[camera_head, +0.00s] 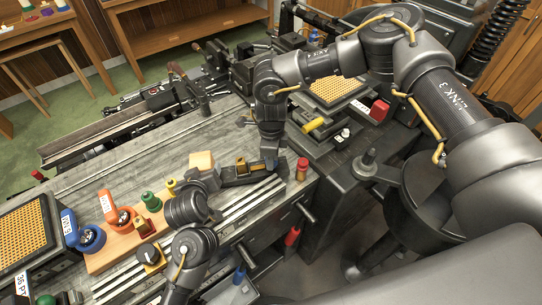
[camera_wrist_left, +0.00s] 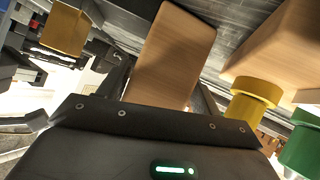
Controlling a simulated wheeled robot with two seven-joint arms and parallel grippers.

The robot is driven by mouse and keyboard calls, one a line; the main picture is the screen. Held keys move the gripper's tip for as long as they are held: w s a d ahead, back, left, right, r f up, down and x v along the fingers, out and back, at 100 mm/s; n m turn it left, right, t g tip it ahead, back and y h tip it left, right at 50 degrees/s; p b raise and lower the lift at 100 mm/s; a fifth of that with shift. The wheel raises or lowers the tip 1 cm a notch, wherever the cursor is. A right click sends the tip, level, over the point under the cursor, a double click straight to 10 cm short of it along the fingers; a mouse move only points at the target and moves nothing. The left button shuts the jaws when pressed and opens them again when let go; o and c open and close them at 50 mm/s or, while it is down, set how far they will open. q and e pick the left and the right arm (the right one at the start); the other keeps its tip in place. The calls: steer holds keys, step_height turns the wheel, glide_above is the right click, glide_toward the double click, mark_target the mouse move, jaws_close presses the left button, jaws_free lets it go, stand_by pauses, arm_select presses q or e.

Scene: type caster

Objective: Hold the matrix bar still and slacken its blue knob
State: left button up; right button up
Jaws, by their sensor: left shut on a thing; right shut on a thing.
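The dark matrix bar (camera_head: 230,178) lies at the right end of the bench, with a brass piece (camera_head: 241,166) on it. My left gripper (camera_head: 205,173) is shut on a pale wooden block (camera_head: 202,160) at the bar's left end. The block (camera_wrist_left: 172,55) also shows between the fingers in the left wrist view; I cannot tell how it joins the bar. My right gripper (camera_head: 270,161) points down at the bar's right part and is shut at the blue knob, which its fingers mostly hide.
A red-topped peg (camera_head: 302,168) stands close right of my right gripper. Left of my left arm, a wooden board (camera_head: 108,258) carries an orange knob (camera_head: 122,215) and a green one (camera_head: 151,201). Pale rails (camera_head: 245,208) run along the bench front. An orange-dotted case (camera_head: 25,232) sits far left.

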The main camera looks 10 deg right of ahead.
arm_select(q)
steer(key=shift+d, duration=0.1)
arm_select(e)
steer(key=n, duration=0.4)
steer(key=shift+w+n, duration=0.1)
steer(key=shift+n, duration=0.2)
steer(key=n, duration=0.3)
steer(key=shift+n, duration=0.3)
steer(key=n, duration=0.4)
steer(key=shift+a+n+g, duration=0.1)
steer(key=shift+n+g, duration=0.2)
steer(key=shift+n, duration=1.3)
steer(key=o, duration=1)
steer(key=shift+c, duration=0.2)
